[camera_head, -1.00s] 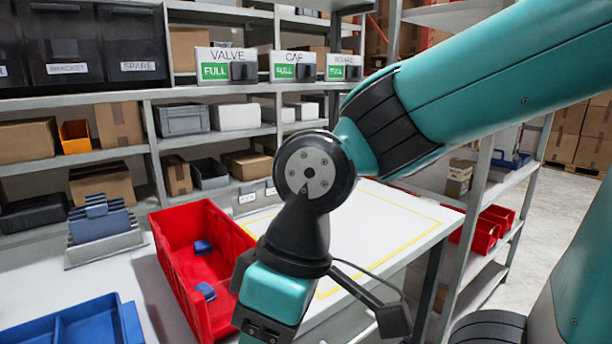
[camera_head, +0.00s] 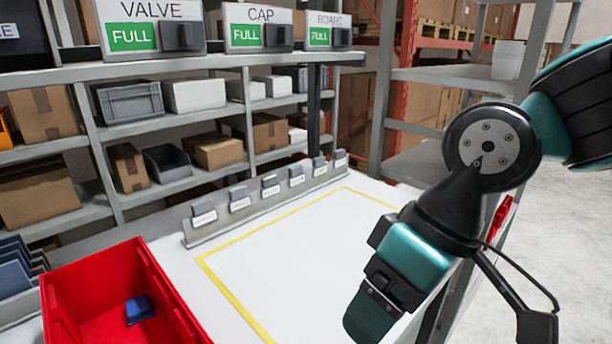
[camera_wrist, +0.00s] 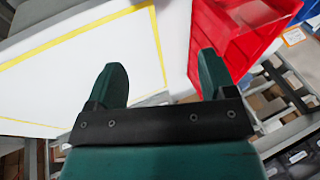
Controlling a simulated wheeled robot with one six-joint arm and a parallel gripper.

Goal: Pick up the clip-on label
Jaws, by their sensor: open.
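Several small clip-on labels, grey clips with white fronts, stand in a row on a grey rail (camera_head: 270,203) along the back of the white table. The nearest clip-on label (camera_head: 203,212) is at the rail's left end; another (camera_head: 340,160) is at its right end. Which one the task means I cannot tell. My gripper (camera_head: 374,312) is over the front right of the table, apart from the rail. In the wrist view my gripper (camera_wrist: 160,72) shows two separated green fingers with nothing between them. No label shows clearly in the wrist view.
A red bin (camera_head: 90,325) with a blue part (camera_head: 139,309) in it stands at the left; it also shows in the wrist view (camera_wrist: 240,30). A yellow outline (camera_head: 235,296) marks clear tabletop.

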